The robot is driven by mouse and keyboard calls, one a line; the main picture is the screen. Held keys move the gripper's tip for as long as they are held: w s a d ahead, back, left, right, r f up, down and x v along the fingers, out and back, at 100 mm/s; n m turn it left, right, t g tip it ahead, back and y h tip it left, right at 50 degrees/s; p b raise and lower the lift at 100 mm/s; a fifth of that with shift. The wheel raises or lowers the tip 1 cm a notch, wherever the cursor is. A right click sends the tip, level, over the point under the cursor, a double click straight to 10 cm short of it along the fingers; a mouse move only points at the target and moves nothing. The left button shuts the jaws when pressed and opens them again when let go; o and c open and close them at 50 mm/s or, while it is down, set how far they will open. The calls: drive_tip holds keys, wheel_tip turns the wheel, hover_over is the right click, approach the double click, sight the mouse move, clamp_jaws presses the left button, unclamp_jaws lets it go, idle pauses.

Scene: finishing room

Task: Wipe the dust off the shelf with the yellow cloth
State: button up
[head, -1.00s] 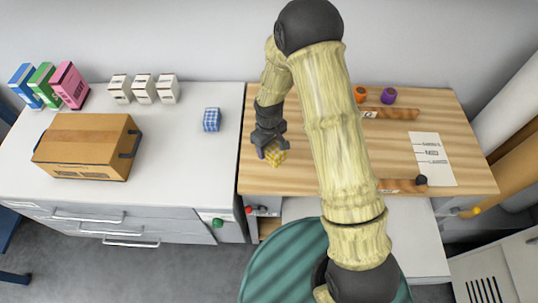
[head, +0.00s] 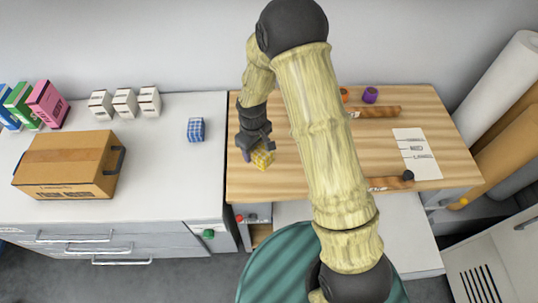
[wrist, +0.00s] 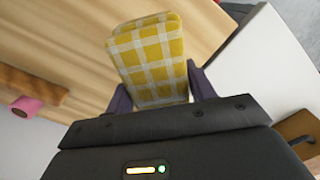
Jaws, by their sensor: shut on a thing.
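The yellow-and-white checked cloth (head: 263,159) is a folded pad held in my gripper (head: 258,150). In the wrist view the cloth (wrist: 150,60) sits between the two dark fingers, which are shut on it. My gripper is over the left part of the light wooden surface (head: 290,180), near its left edge. I cannot tell whether the cloth touches the wood. No dust can be made out, and I cannot tell which surface is the shelf. My arm hides the middle of the wooden surface.
A blue checked block or cloth (head: 196,129) lies on the white counter (head: 170,185) at left, with a cardboard box (head: 65,165), small white boxes (head: 125,103) and coloured boxes (head: 47,103). Orange and purple (head: 371,95) items, brown strips (head: 380,112) and a paper sheet (head: 417,154) lie right of my arm.

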drive_tip(key=d+f+m, duration=0.2)
drive_tip(key=d, duration=0.2)
drive_tip(key=d+f+m, duration=0.3)
drive_tip(key=d, duration=0.2)
drive_tip(key=w+d+f+m, duration=0.1)
drive_tip(key=d+f+m, duration=0.2)
drive_tip(key=d, duration=0.2)
drive_tip(key=shift+d, duration=0.25)
drive_tip(key=shift+d+f+m, duration=0.1)
drive_tip(key=shift+m, duration=0.2)
drive_tip(key=shift+s, duration=0.1)
